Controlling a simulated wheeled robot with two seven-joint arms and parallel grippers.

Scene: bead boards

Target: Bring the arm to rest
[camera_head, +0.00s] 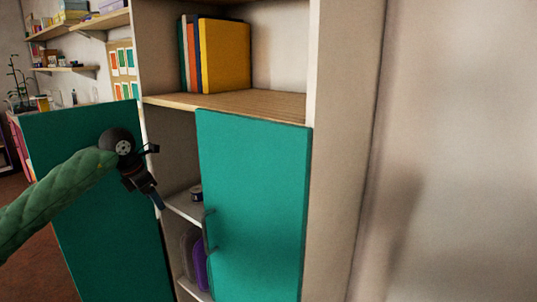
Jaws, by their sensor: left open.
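My left arm, in a green quilted sleeve, comes in from the left in the head view. My left gripper (157,176) is dark and open, with nothing seen between its fingers. It is in front of the open left teal door (95,215) of a cabinet, near the door's hinge side and the cabinet opening. The right teal door (255,205) covers the right part of the opening and has a handle on its left edge. My right gripper is out of view.
Inside the cabinet are a small dark item (196,193) on a shelf and a purple object (200,265) lower down. Several books (224,55) stand on the wooden upper shelf (235,104). A plain wall (460,150) is at the right. Wall shelves and a plant (18,85) are at the back left.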

